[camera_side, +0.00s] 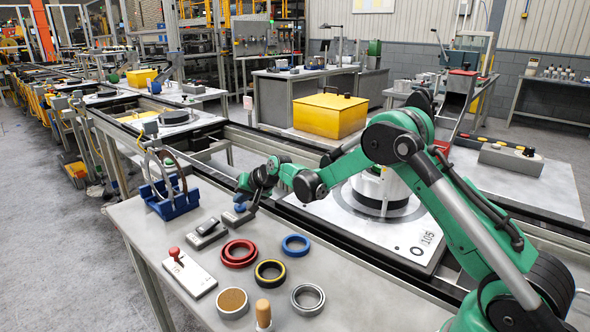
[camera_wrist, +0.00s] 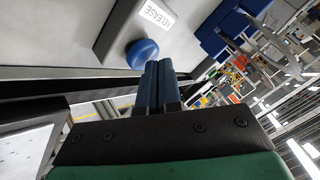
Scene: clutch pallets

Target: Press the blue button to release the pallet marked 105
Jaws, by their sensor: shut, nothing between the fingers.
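The blue button (camera_wrist: 142,54) is a round knob on the end of a grey box labelled RELEASE (camera_wrist: 135,25). In the side view this small box (camera_side: 232,219) sits on the near bench, and my gripper (camera_side: 252,207) points down at it. In the wrist view my gripper's dark blue fingers (camera_wrist: 158,66) are closed together and empty, with their tips right beside the button. I cannot tell whether they touch it. The pallet marked 105 (camera_side: 408,252) is a light plate on the conveyor, with a white and grey cylindrical part (camera_side: 382,190) on it.
The bench holds a blue rack (camera_side: 172,207) with rings, a red ring (camera_side: 238,254), a blue ring (camera_side: 296,245), a yellow-black ring (camera_side: 270,272), a silver ring (camera_side: 308,298) and a red-knobbed plate (camera_side: 190,275). A yellow box (camera_side: 328,116) stands behind the conveyor.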

